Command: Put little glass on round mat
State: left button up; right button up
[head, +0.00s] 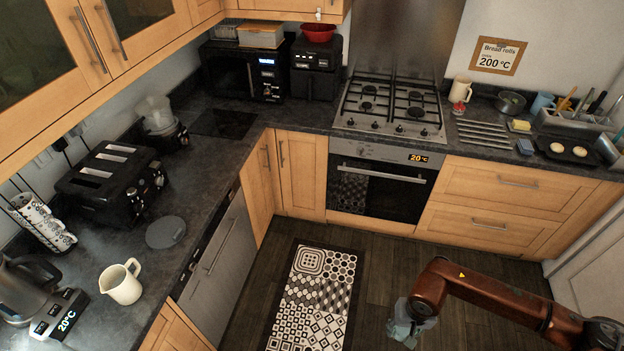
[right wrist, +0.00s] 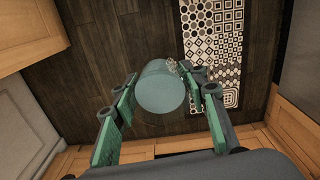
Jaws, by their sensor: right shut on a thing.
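The little glass (right wrist: 162,92) is a pale, see-through cup between the green finger pads of my right gripper (right wrist: 165,100) in the right wrist view. The gripper is shut on it and holds it above the dark floor. In the head view my right gripper (head: 404,324) is at the lower right, over the floor and well away from the left counter; the glass is hard to make out there. The round mat (head: 166,232) is a flat grey disc on the left counter, with nothing on it. My left gripper is not in view.
A cream jug (head: 122,283) and a kettle (head: 28,285) stand near the mat, with a toaster (head: 112,180) behind it. A patterned rug (head: 312,298) lies on the floor between my right gripper and the left counter. The counter just around the mat is clear.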

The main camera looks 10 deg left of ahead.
aim_at(166, 231)
jog(key=i, duration=1.4)
jog(key=u, duration=3.3)
